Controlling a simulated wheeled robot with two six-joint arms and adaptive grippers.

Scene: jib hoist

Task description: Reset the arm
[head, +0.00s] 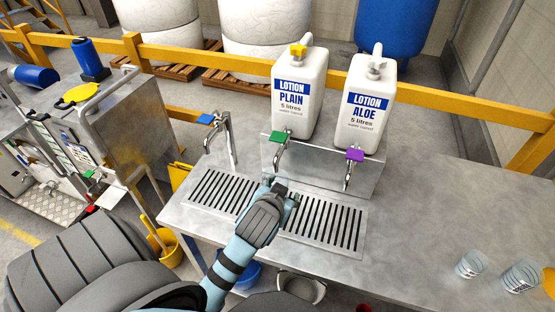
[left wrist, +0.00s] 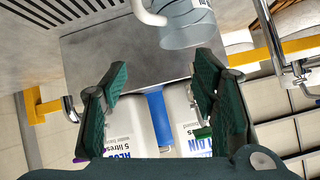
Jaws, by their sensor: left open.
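My left gripper (head: 283,193) is over the steel counter, in front of the taps and above the drip grates. In the left wrist view the two fingers of the left gripper (left wrist: 162,66) stand wide apart with nothing between them. A clear cup (left wrist: 187,28) shows beyond the fingertips with a pale curved spout beside it; in the head view my gripper hides that spot. The green-handled tap (head: 281,138) and purple-handled tap (head: 355,155) stand behind the gripper, under the PLAIN bottle (head: 300,100) and ALOE bottle (head: 367,110). My right gripper is not in view.
A blue-handled tap (head: 207,119) stands left of the gripper. Two clear cups, one (head: 471,264) and another (head: 521,276), stand at the counter's right. The counter between is clear. A yellow rail (head: 450,110) runs behind. A steel cabinet (head: 140,120) stands left.

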